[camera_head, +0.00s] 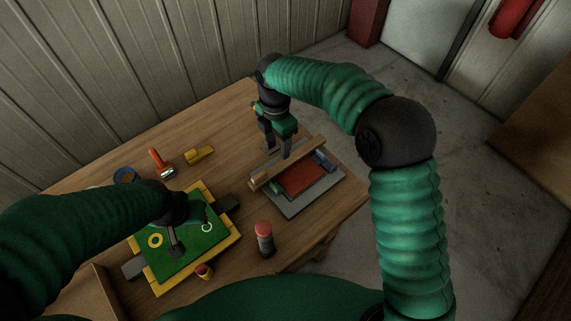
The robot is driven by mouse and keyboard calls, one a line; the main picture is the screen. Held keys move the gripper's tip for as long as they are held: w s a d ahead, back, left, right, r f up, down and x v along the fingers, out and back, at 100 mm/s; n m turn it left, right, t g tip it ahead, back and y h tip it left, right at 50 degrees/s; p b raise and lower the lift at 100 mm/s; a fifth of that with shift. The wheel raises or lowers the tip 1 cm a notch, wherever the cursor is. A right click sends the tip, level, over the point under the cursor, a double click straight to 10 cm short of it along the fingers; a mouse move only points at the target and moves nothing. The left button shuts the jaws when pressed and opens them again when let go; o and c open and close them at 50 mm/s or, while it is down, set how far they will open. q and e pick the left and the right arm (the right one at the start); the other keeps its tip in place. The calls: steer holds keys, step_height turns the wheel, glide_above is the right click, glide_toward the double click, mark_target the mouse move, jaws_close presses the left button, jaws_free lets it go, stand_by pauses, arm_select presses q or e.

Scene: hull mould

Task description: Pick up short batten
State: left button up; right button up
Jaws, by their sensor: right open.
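A light wooden batten (298,157) lies slantwise along the back of a grey plate (303,206) at the right of the table. I take it for the short batten; its length is hard to judge. My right gripper (276,150) points down at the batten, with its two dark fingers apart. One fingertip overlaps the batten in the picture; I cannot tell if they touch. My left gripper (176,243) hangs over a green board (190,248) with a yellow frame. Its fingers are dark and partly hidden by my arm.
A red block (301,179) and a blue piece (322,160) are on the grey plate. A red-topped canister (264,240) stands in front. An orange-handled tool (156,158), a yellow item (200,154) and a blue ring (125,174) lie at the back left, near the ribbed wall.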

mark_target(278, 166)
steer(key=f, duration=0.8)
steer(key=w+f, duration=0.1)
steer(key=f, duration=0.3)
steer(key=shift+f, duration=0.4)
steer(key=shift+s, duration=0.1)
jaws_close()
